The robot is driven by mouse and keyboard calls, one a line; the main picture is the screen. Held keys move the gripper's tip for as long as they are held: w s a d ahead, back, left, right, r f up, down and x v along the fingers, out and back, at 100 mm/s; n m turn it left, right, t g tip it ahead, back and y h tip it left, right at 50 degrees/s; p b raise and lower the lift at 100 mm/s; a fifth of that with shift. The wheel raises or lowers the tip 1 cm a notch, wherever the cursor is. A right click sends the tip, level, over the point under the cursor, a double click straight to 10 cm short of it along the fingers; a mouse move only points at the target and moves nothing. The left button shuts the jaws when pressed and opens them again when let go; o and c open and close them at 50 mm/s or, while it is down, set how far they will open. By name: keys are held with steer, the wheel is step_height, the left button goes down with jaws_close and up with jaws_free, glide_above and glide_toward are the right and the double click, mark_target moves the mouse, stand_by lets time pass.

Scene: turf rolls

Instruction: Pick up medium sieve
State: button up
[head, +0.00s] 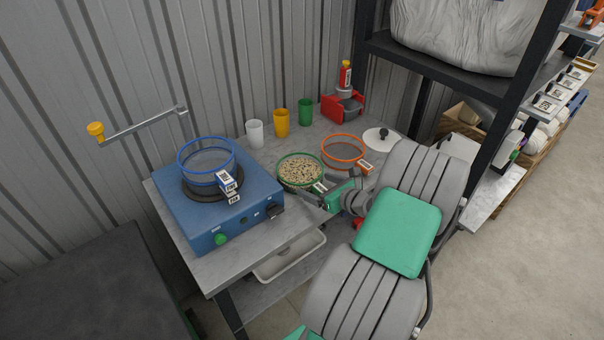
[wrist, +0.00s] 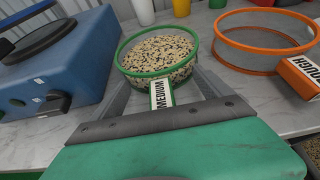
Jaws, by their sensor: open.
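The medium sieve is the green-rimmed round one (head: 301,186) on the grey table, full of speckled grain. In the wrist view the sieve (wrist: 122,52) is just ahead, with its white "MEDIUM" label (wrist: 161,94) facing me. My gripper (head: 324,189) is open and low beside the near side of the sieve. In the wrist view its two fingers (wrist: 160,85) point toward the sieve, one on each side of the label. I cannot tell whether they touch the rim.
An orange sieve (head: 343,152) labelled rough stands close on the right. A blue machine (head: 213,209) carrying a blue sieve (head: 207,161) stands to the left. White, yellow and green cups (head: 282,123) are behind. A white lid (head: 382,141) lies at the right.

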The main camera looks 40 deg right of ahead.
jaws_close()
stand_by(0.8)
